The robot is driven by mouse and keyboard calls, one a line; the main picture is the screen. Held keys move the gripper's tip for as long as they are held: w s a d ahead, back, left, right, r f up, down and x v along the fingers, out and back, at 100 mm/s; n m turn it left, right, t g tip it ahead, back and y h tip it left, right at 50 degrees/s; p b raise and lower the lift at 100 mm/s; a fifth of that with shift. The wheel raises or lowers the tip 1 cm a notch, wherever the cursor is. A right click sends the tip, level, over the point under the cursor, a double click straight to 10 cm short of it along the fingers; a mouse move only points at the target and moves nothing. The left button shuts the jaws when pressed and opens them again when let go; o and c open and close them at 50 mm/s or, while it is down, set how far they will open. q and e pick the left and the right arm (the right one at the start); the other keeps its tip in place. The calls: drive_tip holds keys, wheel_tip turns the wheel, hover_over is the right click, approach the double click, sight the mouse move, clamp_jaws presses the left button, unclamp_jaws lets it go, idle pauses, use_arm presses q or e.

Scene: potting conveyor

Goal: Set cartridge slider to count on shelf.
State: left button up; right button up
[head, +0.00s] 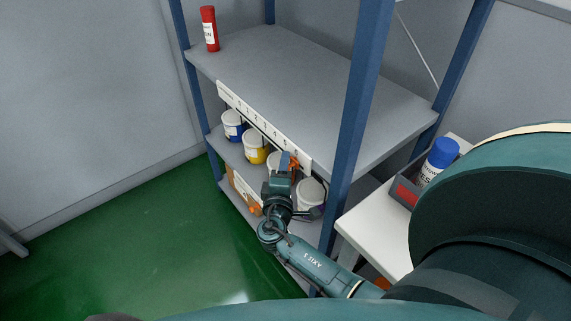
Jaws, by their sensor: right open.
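A red cartridge (209,29) with a white label stands upright at the far left corner of the upper shelf (290,75); no other cartridge shows on that shelf. A white marked strip (250,117) runs along the shelf's front edge, its marks too small to read. An orange piece (295,163), which looks like the slider, sits near the strip's right end. My right gripper (285,162) is open at the orange piece; whether its fingers are around it or touching it I cannot tell. My left gripper is not in view.
Pots with blue (232,125) and yellow (255,146) labels and a whitish pot (311,192) stand on the lower shelf. A blue post (358,95) rises right of my gripper. A white table (365,227) carries a grey bin (405,192) and a blue-capped bottle (438,160).

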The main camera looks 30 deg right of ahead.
drive_tip(key=shift+c, duration=0.4)
clamp_jaws()
